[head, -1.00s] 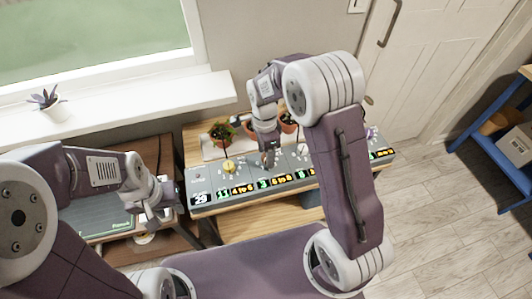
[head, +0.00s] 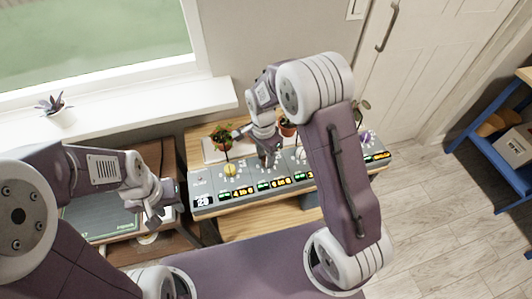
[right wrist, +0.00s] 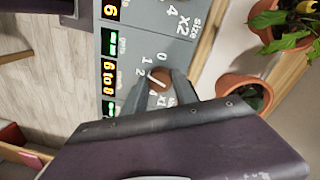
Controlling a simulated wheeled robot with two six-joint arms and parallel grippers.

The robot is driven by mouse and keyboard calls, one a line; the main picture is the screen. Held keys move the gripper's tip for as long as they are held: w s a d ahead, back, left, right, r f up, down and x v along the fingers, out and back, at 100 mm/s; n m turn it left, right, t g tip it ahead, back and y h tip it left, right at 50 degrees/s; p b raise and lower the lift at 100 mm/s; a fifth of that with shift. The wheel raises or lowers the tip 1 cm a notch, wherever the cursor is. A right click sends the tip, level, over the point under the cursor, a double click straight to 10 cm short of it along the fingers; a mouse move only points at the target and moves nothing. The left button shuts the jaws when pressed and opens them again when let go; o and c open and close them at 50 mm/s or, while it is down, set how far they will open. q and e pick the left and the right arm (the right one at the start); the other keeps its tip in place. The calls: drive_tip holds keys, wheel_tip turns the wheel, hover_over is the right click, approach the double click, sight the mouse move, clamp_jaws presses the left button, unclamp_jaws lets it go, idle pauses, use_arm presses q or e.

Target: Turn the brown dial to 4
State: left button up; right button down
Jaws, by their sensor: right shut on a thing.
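The brown dial (right wrist: 168,88) sits on the grey control panel (right wrist: 120,22). It shows between the fingers of my right gripper (right wrist: 160,84) in the right wrist view, and the fingers are shut on it. A white pointer line on the dial slants toward the low numbers; its exact reading is unclear. Printed 0, 1, 2 and 4 stand around it. In the head view my right gripper (head: 268,160) reaches down to the panel (head: 203,187) and hides the dial. My left gripper (head: 162,208) is open and empty, left of the panel.
A yellow dial (head: 230,170) stands left of my right gripper. Lit displays, one reading "6 to 8" (right wrist: 108,80), run along the panel's front. Potted plants (head: 221,137) stand behind the panel. A wooden side table (head: 160,158) stands at left.

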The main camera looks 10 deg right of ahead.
drive_tip(key=n+p, duration=0.2)
drive_tip(key=n, duration=0.2)
drive_tip(key=shift+s+r+n, duration=0.1)
drive_tip(key=shift+r+n, duration=0.05)
drive_tip(key=shift+n, duration=0.15)
drive_tip(key=n+p, duration=0.3)
drive_tip(key=n, duration=0.2)
drive_tip(key=shift+t, duration=0.3)
drive_tip(key=n+p, duration=0.2)
drive_tip(key=n, duration=0.3)
drive_tip(key=shift+n, duration=0.4)
drive_tip(key=shift+s+d+n+t+p, duration=0.1)
drive_tip(key=shift+n+t+p, duration=0.2)
drive_tip(key=shift+n+p, duration=1.35)
drive_tip(key=shift+n+b, duration=0.5)
drive_tip(key=shift+n, duration=0.25)
drive_tip(key=c, duration=1)
unclamp_jaws()
